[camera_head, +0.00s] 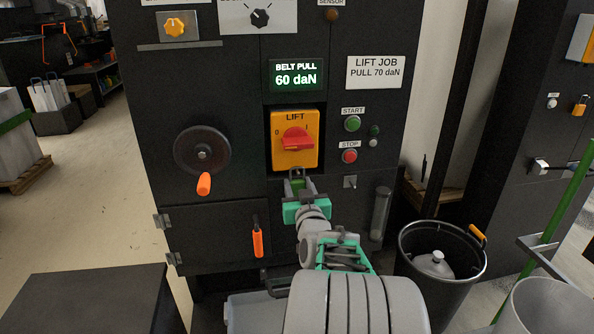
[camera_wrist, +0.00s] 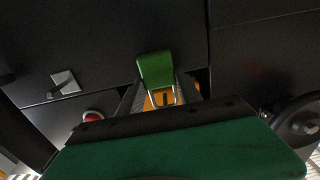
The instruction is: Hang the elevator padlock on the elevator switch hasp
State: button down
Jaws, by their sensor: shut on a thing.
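My gripper (camera_head: 297,180) is shut on a green padlock (camera_head: 297,187), just below an orange switch box (camera_head: 309,158) labelled LIFT. The switch has a red rotary handle (camera_head: 296,138). In the wrist view the green padlock (camera_wrist: 155,70) sits between the finger ends, its metal shackle reaching toward the orange switch box (camera_wrist: 163,99). The hasp is not clearly visible; the fingers and padlock cover the lower edge of the switch. I cannot tell whether the shackle touches the hasp.
Left of the switch is a handwheel (camera_head: 202,152) with an orange knob. Right are the green start button (camera_head: 352,124) and red stop button (camera_head: 349,156). A black bin (camera_head: 408,268) stands at lower right. An orange padlock (camera_head: 580,106) hangs on the right cabinet.

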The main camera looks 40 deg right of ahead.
jog(key=shift+f, duration=0.15)
jog(key=c, duration=0.7)
grip_release()
jog(key=shift+s, duration=0.1)
jog(key=b+v, duration=0.1)
jog(key=v, duration=0.7)
jog(key=w+a+f+n+g+y+p, duration=0.1)
jog(key=w+a+n+g+y+p, duration=0.2)
jog(key=a, duration=0.7)
jog(key=w+a+n+g+y+p, duration=0.15)
jog(key=a+y+p, duration=0.35)
jog(key=a, duration=0.5)
jog(key=s+a+g+p, duration=0.1)
jog(key=s+a+g, duration=0.1)
jog(key=s+a, duration=0.1)
jog(key=s+a+n+g+p, duration=0.1)
jog(key=s+a+g+p, duration=0.1)
jog(key=s+a+g, duration=0.1)
jog(key=s+a+n+g+y+p, duration=0.1)
jog(key=s+a+g, duration=0.1)
jog(key=s+a, duration=0.2)
jog(key=shift+s+a+g, duration=0.15)
jog(key=shift+s+g, duration=0.2)
jog(key=shift+s, duration=1.2)
